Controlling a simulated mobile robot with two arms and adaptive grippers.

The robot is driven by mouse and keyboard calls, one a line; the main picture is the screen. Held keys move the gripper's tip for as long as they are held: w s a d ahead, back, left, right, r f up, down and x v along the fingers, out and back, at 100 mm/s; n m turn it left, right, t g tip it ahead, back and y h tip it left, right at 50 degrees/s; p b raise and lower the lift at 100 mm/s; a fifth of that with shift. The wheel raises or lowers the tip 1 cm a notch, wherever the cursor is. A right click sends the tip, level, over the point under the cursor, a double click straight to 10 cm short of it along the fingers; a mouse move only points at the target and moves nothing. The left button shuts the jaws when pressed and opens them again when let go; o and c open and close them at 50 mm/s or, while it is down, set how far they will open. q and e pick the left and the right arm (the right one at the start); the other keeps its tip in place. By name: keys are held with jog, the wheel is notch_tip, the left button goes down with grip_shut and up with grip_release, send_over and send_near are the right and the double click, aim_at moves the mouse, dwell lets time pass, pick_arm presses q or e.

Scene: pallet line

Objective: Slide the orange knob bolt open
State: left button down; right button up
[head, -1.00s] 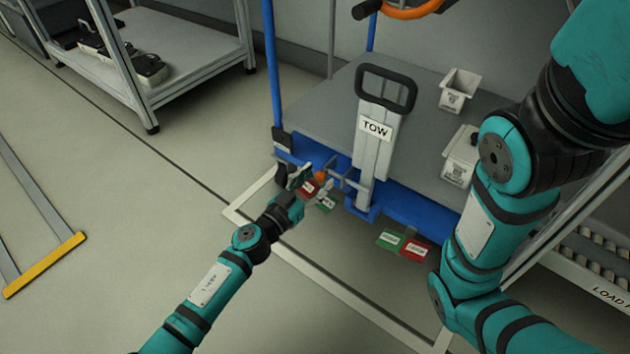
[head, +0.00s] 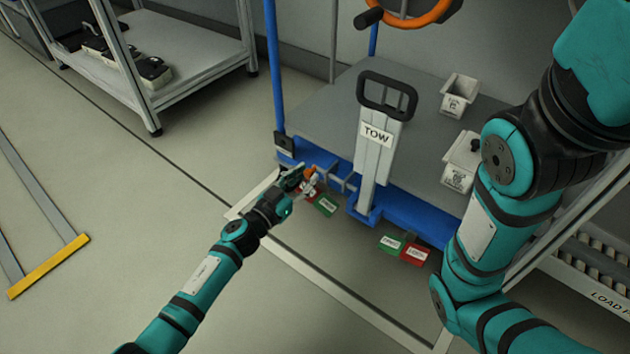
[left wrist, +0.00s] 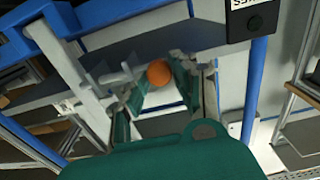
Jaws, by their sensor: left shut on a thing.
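The orange knob (head: 310,172) of the bolt shows at the left front of the blue cart frame (head: 408,210), near the grey bolt brackets (head: 342,181). My left gripper (head: 307,180) is shut on the knob and partly hides it. In the left wrist view the round orange knob (left wrist: 159,72) sits between the two fingers of my left gripper (left wrist: 160,85). The bolt rod behind the knob is mostly hidden. My right gripper is out of view; only my right arm shows at the right.
A grey TOW handle (head: 376,135) stands right of the bolt. Green (head: 326,205) and red (head: 414,254) tags hang below the cart edge. White bins (head: 459,95) stand on the cart deck. A shelf rack (head: 190,70) is at the back left. The left floor is mostly clear.

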pick_arm(q)
jog(key=shift+w+a, duration=0.5)
jog(key=shift+a, duration=0.25)
jog(key=c, duration=1.1)
grip_release()
jog(key=shift+o, duration=0.2)
jog(key=v, duration=1.2)
